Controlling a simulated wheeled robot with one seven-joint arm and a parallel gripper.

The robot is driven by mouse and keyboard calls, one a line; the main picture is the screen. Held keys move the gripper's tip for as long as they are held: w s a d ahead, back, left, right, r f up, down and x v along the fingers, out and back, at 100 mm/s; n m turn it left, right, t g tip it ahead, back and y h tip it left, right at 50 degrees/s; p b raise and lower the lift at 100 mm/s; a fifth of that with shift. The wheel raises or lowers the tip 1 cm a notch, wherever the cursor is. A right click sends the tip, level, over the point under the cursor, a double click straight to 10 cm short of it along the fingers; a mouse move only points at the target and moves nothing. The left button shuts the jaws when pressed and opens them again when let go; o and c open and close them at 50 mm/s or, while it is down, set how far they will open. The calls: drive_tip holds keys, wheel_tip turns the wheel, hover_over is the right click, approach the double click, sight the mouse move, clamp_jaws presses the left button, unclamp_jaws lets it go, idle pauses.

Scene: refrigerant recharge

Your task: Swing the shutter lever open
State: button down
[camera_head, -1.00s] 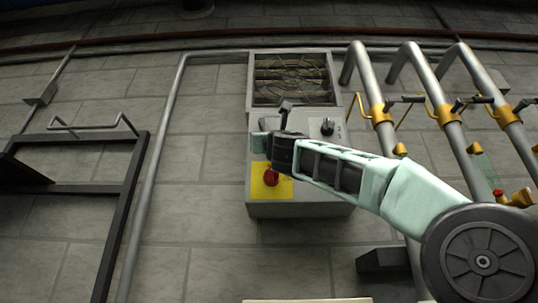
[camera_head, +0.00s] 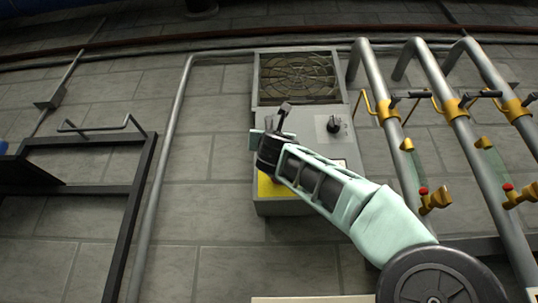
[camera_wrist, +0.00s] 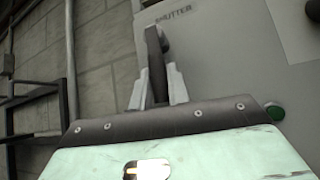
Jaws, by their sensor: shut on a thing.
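The shutter lever (camera_head: 284,109) is a dark handle on the front of the grey unit (camera_head: 328,150). In the wrist view the lever (camera_wrist: 156,60) stands between my fingers below the printed word "SHUTTER" (camera_wrist: 173,17). My gripper (camera_wrist: 157,88) is shut on it, a pale finger on either side. In the head view my gripper (camera_head: 272,136) is at the unit's left side, and the lever's top end shows above it, tilted to the right. The lever's lower part is hidden by my gripper. The shutter grille (camera_head: 297,78) with a round fan guard is above.
A black knob (camera_head: 333,124) is right of the lever. A yellow plate (camera_head: 264,187) is partly hidden behind my arm. Pipes with yellow-collared valves (camera_head: 389,108) stand to the right. A dark frame (camera_head: 133,200) and a thin pipe (camera_head: 163,170) are to the left.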

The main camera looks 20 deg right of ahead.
drive_tip(key=c, duration=1.3)
unclamp_jaws()
drive_tip(key=shift+c, duration=0.2)
drive_tip(key=shift+s+f+b, duration=0.3)
drive_tip(key=shift+f+b, duration=0.15)
drive_tip(key=shift+b, duration=0.2)
drive_tip(key=b+v, duration=1.5)
drive_tip(key=v, duration=0.1)
drive_tip(key=shift+s, duration=0.25)
